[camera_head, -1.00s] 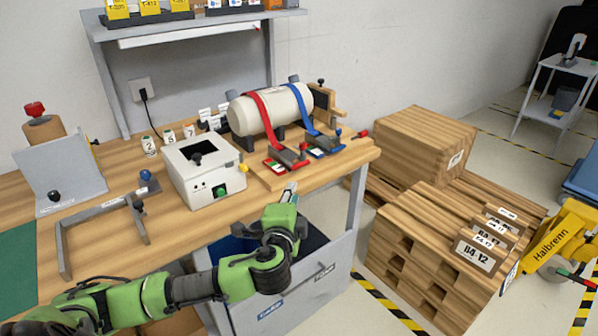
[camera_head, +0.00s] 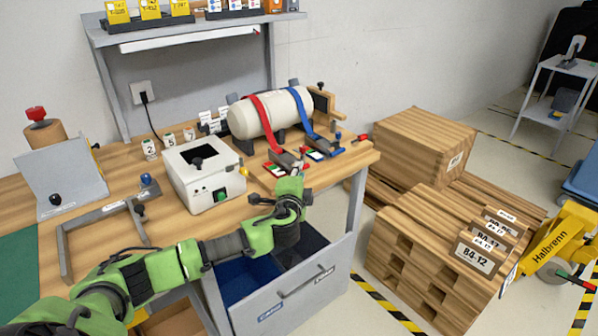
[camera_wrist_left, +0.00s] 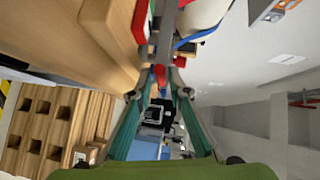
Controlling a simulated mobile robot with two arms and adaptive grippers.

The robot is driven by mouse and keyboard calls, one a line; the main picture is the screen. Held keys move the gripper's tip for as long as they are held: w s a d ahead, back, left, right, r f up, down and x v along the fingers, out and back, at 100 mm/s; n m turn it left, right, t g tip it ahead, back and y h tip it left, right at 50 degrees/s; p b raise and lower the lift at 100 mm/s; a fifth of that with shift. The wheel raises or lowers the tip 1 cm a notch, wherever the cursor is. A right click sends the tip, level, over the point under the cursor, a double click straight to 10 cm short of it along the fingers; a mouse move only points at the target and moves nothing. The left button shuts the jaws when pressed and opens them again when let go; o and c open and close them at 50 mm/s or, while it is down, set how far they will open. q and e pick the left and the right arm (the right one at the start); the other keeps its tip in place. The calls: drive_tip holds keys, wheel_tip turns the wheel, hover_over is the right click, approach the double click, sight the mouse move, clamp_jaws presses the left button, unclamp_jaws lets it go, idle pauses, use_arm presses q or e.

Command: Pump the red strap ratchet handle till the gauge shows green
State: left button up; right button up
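A cream cylinder (camera_head: 283,113) lies on the bench with a red strap (camera_head: 267,124) and a blue strap (camera_head: 303,112) over it. The red strap runs down to a grey ratchet (camera_head: 288,160) on a red plate with small white and green patches. The gauge reading is too small to tell. My left gripper is hidden behind my wrist in the head view, just in front of the red ratchet. In the left wrist view, my left gripper (camera_wrist_left: 160,91) has its fingers apart, with a red handle knob (camera_wrist_left: 159,75) between and just beyond the tips. My right gripper is out of view.
The blue strap's ratchet (camera_head: 325,151) sits close to the right. A white box (camera_head: 204,174) with a green button stands left of the red ratchet. An open drawer (camera_head: 300,290) lies under my arm. Wooden crates (camera_head: 425,145) stand right of the bench.

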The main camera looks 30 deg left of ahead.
use_arm(q)
drive_tip(key=shift+w+a, duration=0.15)
drive_tip(key=shift+w, duration=0.15)
clamp_jaws()
